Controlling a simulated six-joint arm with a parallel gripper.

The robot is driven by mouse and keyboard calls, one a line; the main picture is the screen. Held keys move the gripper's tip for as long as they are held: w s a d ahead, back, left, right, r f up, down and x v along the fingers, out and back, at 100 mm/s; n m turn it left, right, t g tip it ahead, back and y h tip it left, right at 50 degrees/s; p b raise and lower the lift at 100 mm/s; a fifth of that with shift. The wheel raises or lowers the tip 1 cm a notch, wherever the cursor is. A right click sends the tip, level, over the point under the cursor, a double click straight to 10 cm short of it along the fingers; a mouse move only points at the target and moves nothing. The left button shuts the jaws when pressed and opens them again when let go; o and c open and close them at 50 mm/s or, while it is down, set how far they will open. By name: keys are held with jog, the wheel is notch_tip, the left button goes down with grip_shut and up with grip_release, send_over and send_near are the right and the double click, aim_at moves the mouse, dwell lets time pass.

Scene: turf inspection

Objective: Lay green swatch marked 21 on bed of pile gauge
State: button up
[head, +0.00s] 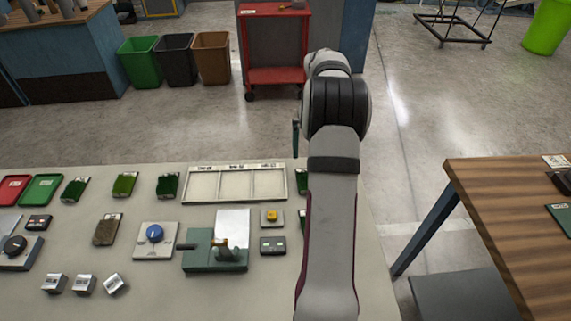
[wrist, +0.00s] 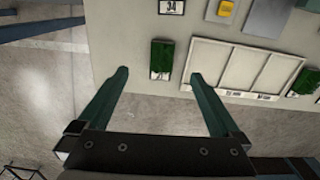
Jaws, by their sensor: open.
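The pile gauge (head: 200,262) has a green base and a pale flat plate (head: 233,222), which looks like its bed and appears bare. In the wrist view this plate (wrist: 267,16) shows at the top. Several green swatches lie on the table, including ones at left (head: 75,189), centre left (head: 124,185) and beside the rack (head: 167,186). Another green swatch (wrist: 161,54) lies between and beyond my fingertips in the wrist view; its label is unreadable. I cannot tell which swatch is 21. My gripper (wrist: 160,76) is open and empty, above the table's far edge. My arm hides part of the table's right side.
A three-part rack (head: 235,184) stands at the back. A blue-knob device (head: 154,234), a brown swatch (head: 107,229), metal blocks (head: 84,284), and red (head: 14,190) and green (head: 41,190) trays are leftward.

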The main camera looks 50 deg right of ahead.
jog(key=f, duration=1.4)
jog(key=shift+w+a+f, duration=0.1)
jog(key=shift+w+a, duration=0.1)
jog(key=shift+a, duration=0.1)
jog(key=c, duration=1.5)
notch_tip(320, 180, up, 4)
jog(key=shift+r, duration=0.25)
jog(key=s+d+r, duration=0.2)
jog(key=s+r, duration=0.5)
jog(key=s, duration=0.5)
jog(key=w+a, duration=0.4)
jog(key=a, duration=0.7)
jog(key=w+a, duration=0.3)
jog(key=a, duration=0.7)
jog(key=w+a+f, duration=0.2)
jog(key=w, duration=0.1)
jog(key=w+a+f, duration=0.2)
jog(key=a, duration=0.1)
jog(key=w+a+f, duration=0.2)
jog(key=w, duration=0.1)
jog(key=shift+w+a+f, duration=0.25)
jog(key=shift+w+a, duration=0.05)
jog(key=shift+w+f, duration=0.1)
jog(key=shift+f, duration=1.85)
